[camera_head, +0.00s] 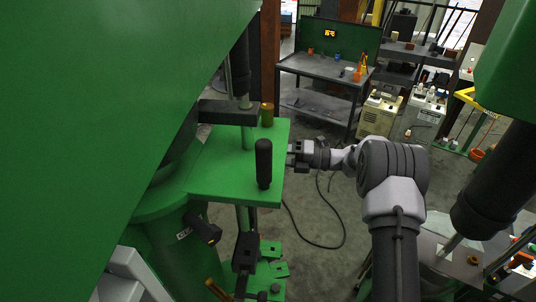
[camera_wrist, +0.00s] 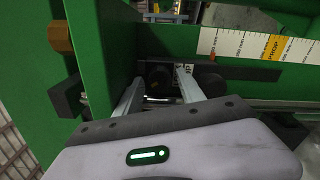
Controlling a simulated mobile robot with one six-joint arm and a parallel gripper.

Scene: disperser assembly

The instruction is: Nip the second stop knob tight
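In the wrist view my gripper (camera_wrist: 160,78) reaches into a shadowed recess of the green frame, its two pale fingers apart. A dark round knob (camera_wrist: 158,76) shows between and just beyond the fingertips; contact is not clear. A second dark knob (camera_wrist: 211,84) sits to the right, outside the right finger. I cannot tell which one is the second stop knob. In the head view my gripper (camera_head: 293,155) is at the right edge of the green plate (camera_head: 222,160), and the knob at its tips is hidden.
A white scale with a yellow mark (camera_wrist: 255,45) runs at the upper right of the wrist view. A grey workbench (camera_head: 325,67) stands behind, with open floor before it.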

